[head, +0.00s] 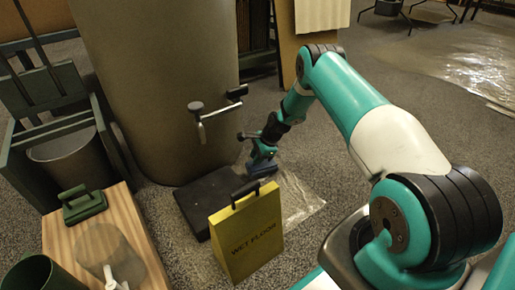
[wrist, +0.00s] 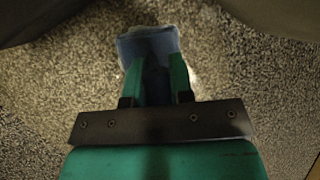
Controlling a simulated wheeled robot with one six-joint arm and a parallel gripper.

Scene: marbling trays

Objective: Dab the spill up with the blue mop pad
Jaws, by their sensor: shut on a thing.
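The blue mop pad (head: 262,171) is in my gripper (head: 262,152), low beside the big grey-brown tank. In the wrist view my gripper (wrist: 156,68) has its two green fingers closed around part of the blue pad (wrist: 146,42), which sticks out past the tips over the speckled floor. The spill (head: 302,197) shows as a shiny clear patch on the carpet, beside and behind the yellow sign. The pad is at its far left edge; I cannot tell whether it touches the floor. The sign hides part of the spill.
The yellow wet-floor sign (head: 247,238) stands upright in front of my gripper. A dark slab (head: 205,200) lies under the tank's (head: 150,80) tap (head: 202,118). A wooden bench (head: 150,270) holding a green handled block (head: 82,206) is at left. Carpet right of the tank is open.

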